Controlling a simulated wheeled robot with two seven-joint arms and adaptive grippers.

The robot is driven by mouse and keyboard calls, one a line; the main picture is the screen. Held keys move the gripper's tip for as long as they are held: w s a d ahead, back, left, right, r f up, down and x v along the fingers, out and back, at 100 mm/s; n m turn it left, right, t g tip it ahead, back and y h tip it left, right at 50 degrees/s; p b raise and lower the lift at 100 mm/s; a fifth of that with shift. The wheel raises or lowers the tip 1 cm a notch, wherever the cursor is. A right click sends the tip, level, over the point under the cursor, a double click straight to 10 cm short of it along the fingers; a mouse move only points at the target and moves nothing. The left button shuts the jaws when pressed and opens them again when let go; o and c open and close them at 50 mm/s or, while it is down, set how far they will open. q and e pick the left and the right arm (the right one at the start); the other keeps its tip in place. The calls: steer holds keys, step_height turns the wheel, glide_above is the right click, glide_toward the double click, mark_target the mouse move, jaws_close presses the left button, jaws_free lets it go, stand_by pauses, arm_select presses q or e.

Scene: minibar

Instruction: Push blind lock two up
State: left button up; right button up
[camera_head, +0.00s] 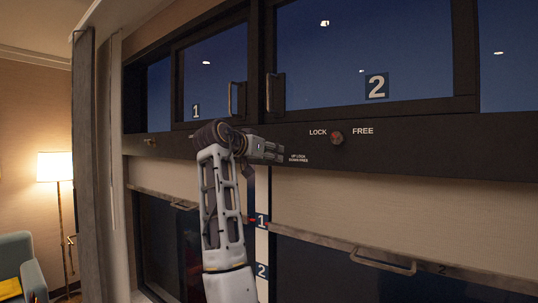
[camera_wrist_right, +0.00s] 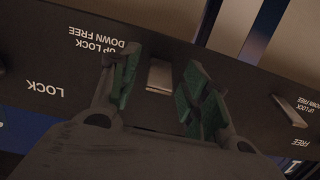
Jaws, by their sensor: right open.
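My right gripper (camera_head: 272,152) is at the dark rail under the windows, just left of the small "UP LOCK DOWN FREE" label (camera_head: 299,159). In the right wrist view its green-padded fingers (camera_wrist_right: 165,90) are open, one on each side of a small metal lever (camera_wrist_right: 160,76) beside that label; I cannot tell whether they touch it. The gripper hides this lever in the head view. A second metal lever (camera_wrist_right: 291,110) sits farther right in the wrist view, by another such label. The picture there is upside down. My left gripper is not in view.
A round knob (camera_head: 337,138) sits between "LOCK" and "FREE" on the rail. Window handles (camera_head: 270,92) stick out above my right gripper. Below, a partly lowered blind (camera_head: 400,215) has a bar with a handle (camera_head: 383,263). A curtain (camera_head: 84,165) hangs at left.

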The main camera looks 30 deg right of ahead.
steer(key=shift+s+a, duration=0.1)
steer(key=shift+a, duration=0.05)
steer(key=v, duration=1.1)
steer(key=shift+a, duration=0.4)
steer(key=shift+r, duration=0.1)
